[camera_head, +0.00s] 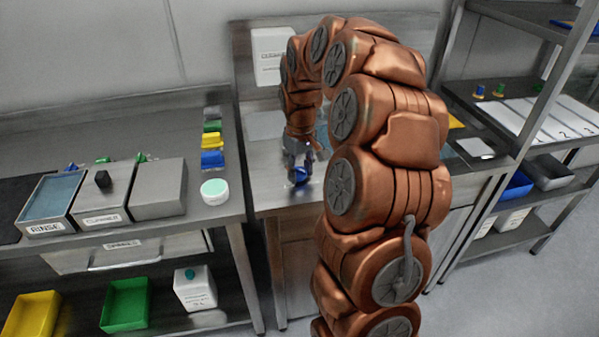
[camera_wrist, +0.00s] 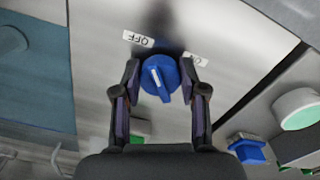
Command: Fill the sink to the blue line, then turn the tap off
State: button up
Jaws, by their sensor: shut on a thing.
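The round blue tap knob (camera_wrist: 160,78) sits on the steel counter, with a white pointer mark on it. An OFF label (camera_wrist: 138,39) is above it to the left and an ON label (camera_wrist: 197,61) to the right, partly covered by a finger. My gripper (camera_wrist: 161,80) is shut on the knob, one finger on each side. In the head view my gripper (camera_head: 298,168) reaches down onto the blue knob (camera_head: 300,176). The bluish sink area (camera_wrist: 32,85) lies at left in the wrist view. My arm hides most of the sink in the head view; I cannot make out the blue line.
The left bench holds a RINSE tray (camera_head: 28,214), a CLEANER tray (camera_head: 85,207), a plain steel tray (camera_head: 160,190) and a round mint-lidded tub (camera_head: 214,191) near the sink. Blue and yellow blocks (camera_head: 212,150) stand behind the tub. A shelf rack (camera_head: 545,90) stands at right.

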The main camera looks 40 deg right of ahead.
aim_at(300, 172)
jog(key=shift+n, duration=0.6)
jog(key=o, duration=1.1)
jog(key=shift+o, duration=0.2)
jog(key=shift+r, duration=0.1)
notch_tip(300, 172, up, 12)
dwell(0.4)
